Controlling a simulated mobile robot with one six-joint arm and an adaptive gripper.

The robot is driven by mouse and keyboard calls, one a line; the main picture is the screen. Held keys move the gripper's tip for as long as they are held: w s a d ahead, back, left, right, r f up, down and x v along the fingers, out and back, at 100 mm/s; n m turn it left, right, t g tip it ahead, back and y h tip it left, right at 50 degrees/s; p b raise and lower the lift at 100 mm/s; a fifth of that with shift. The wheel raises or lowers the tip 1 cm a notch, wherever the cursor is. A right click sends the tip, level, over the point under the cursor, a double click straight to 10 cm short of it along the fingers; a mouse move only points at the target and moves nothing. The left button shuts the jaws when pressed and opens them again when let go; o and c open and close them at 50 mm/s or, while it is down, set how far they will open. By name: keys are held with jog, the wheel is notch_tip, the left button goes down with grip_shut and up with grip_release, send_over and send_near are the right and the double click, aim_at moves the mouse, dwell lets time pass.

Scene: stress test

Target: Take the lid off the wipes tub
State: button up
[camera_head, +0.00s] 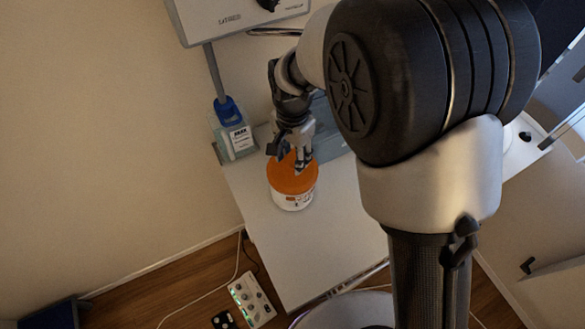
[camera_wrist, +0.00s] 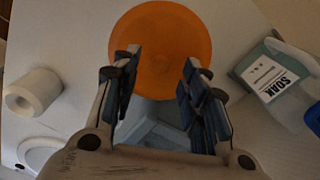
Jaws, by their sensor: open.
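The wipes tub (camera_head: 291,201) is white with a printed label and stands upright on the white table. Its orange lid (camera_head: 284,178) sits on top of it. The lid shows as an orange disc in the wrist view (camera_wrist: 160,35), covering the tub's body there. My gripper (camera_head: 294,163) is above the lid, coming from the back. In the wrist view my gripper (camera_wrist: 160,62) is open, with its two fingers apart over the near part of the lid and nothing between them. I cannot tell whether the fingertips touch the lid.
A container labelled SOAK (camera_wrist: 268,75) with a blue part stands beside the tub; it is at the back left in the head view (camera_head: 235,138). A white roll (camera_wrist: 34,92) lies on the other side. The white table (camera_head: 320,250) is clear in front. A power strip (camera_head: 251,299) lies on the floor.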

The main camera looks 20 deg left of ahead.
aim_at(292, 167)
notch_tip(292, 167, down, 2)
jog(key=shift+f, duration=0.2)
jog(key=shift+c, duration=0.5)
grip_shut()
